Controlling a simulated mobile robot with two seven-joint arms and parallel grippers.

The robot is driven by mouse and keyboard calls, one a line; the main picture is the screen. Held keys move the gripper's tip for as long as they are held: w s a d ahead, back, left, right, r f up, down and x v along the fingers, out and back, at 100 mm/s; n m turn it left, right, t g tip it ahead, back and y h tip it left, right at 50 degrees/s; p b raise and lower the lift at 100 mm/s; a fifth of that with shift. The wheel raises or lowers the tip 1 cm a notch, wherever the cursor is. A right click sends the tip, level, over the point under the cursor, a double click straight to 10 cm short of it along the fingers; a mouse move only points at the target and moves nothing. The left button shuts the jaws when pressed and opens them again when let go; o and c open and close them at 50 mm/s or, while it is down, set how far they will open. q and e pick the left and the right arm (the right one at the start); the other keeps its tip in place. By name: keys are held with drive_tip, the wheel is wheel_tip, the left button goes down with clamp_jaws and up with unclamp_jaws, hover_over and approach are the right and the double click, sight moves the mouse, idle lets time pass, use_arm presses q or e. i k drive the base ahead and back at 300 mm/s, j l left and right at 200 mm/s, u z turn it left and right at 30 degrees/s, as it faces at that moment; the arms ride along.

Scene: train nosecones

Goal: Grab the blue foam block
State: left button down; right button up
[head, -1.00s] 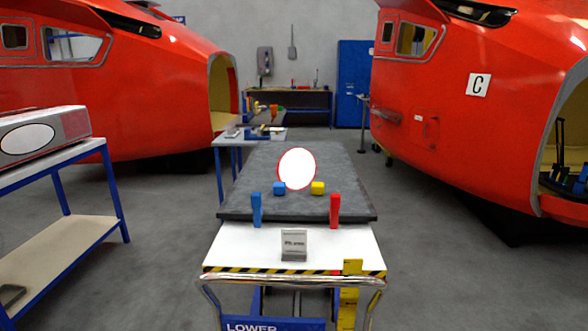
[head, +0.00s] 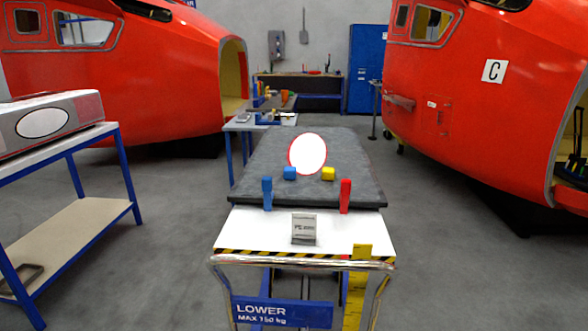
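A taller blue piece (head: 267,193) stands upright at the mat's front left edge. The view does not show which of the two blue pieces is foam. Neither of my grippers is in the head view.
A blue-framed shelf (head: 80,204) is at left. Red train noses flank the aisle; grey floor is clear.

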sight(289, 172)
drive_tip(key=j, duration=0.5)
drive_tip(key=k+j+z, duration=0.15)
drive_tip(key=j, duration=0.9)
drive_tip(key=j+z, duration=0.25)
drive_tip(key=j, duration=0.6)
drive_tip(key=i+j+z, duration=0.1)
drive_tip(key=j, duration=0.15)
drive_tip(key=i+j, duration=0.1)
drive_tip(key=j, duration=0.2)
drive_tip(key=i+j+z, duration=0.15)
drive_tip(key=j, duration=0.15)
drive_tip(key=i+j+z, duration=0.1)
drive_tip(key=j, duration=0.3)
drive_tip(key=i+j+z, duration=0.15)
drive_tip(key=j, duration=0.25)
drive_tip(key=i+j+z, duration=0.15)
drive_tip(key=i+j, duration=0.3)
drive_tip(key=i+j+z, duration=0.15)
drive_tip(key=i+j, duration=0.25)
drive_tip(key=j, duration=0.15)
drive_tip(key=i+j+z, duration=0.15)
drive_tip(key=i+j, duration=0.25)
drive_tip(key=j, duration=0.15)
